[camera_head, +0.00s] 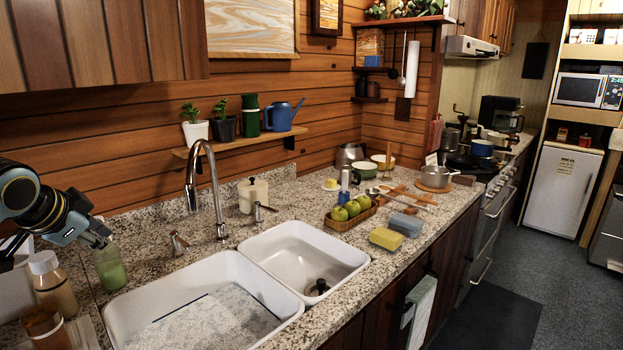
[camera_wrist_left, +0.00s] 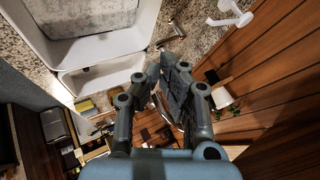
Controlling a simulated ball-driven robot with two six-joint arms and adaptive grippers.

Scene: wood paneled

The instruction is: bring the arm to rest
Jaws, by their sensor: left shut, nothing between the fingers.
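My left arm comes in from the left edge of the head view, above the counter at the left of the sink. My left gripper (camera_head: 97,236) is near a green-filled glass or bottle (camera_head: 111,268); I cannot tell whether they touch. In the left wrist view the two fingers of my left gripper (camera_wrist_left: 163,68) come together at the tips, with nothing held between them. My right gripper is not in either view.
A jar with a white lid (camera_head: 52,282) and a brown-lidded jar (camera_head: 45,326) stand near the arm. The chrome faucet (camera_head: 205,180) rises behind the white double sink (camera_head: 285,318). Green apples in a basket (camera_head: 340,222) and sponges (camera_head: 386,239) lie beyond.

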